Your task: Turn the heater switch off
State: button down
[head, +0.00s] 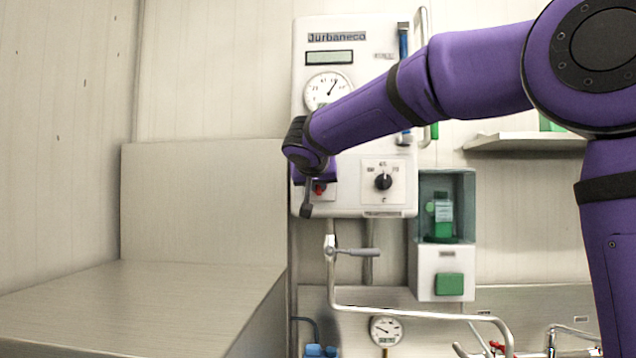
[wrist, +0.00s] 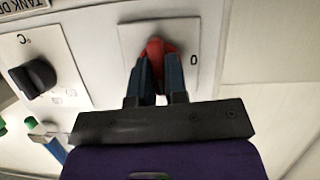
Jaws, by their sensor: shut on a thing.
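The heater switch is a red rotary knob (wrist: 157,48) on a white plate with a "0" mark, which shows to the right in the wrist view. In the head view the red knob (head: 319,189) shows low on the left of the white control panel, partly covered by my gripper (head: 308,208). My gripper's two dark blue fingers (wrist: 158,72) are shut on the knob, one on each side. The fingers hide part of the knob, and I cannot tell exactly which way it points.
A black temperature dial (head: 383,182) sits right of the switch; it also shows in the wrist view (wrist: 35,78). A gauge (head: 328,90) is above. A glass-fronted box with a green bottle (head: 441,215) hangs to the lower right. Pipes (head: 425,315) run below. A bare counter (head: 150,310) is at left.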

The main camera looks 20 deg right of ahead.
jog(key=n+h, duration=0.1)
jog(key=n, duration=0.1)
jog(key=shift+w+a+n+g+h, duration=0.1)
jog(key=shift+a+n+g+h, duration=0.05)
jog(key=shift+n+g+h, duration=0.2)
jog(key=n+h, duration=0.2)
jog(key=n, duration=0.1)
jog(key=shift+a+f, duration=0.15)
jog(key=shift+f+n+t+h, duration=0.15)
jog(key=shift+n+h, duration=0.4)
jog(key=shift+n, duration=0.65)
jog(key=shift+f+n+t+h, duration=0.15)
jog(key=shift+n+h, duration=0.4)
jog(key=shift+n, duration=0.6)
jog(key=shift+n+t+h, duration=0.25)
jog(key=shift+n+h, duration=0.3)
jog(key=shift+n, duration=0.65)
jog(key=c, duration=1.1)
grip_release()
jog(key=shift+c, duration=0.2)
jog(key=shift+a, duration=0.15)
jog(key=v, duration=1)
jog(key=shift+s+a, duration=0.2)
jog(key=shift+s, duration=0.05)
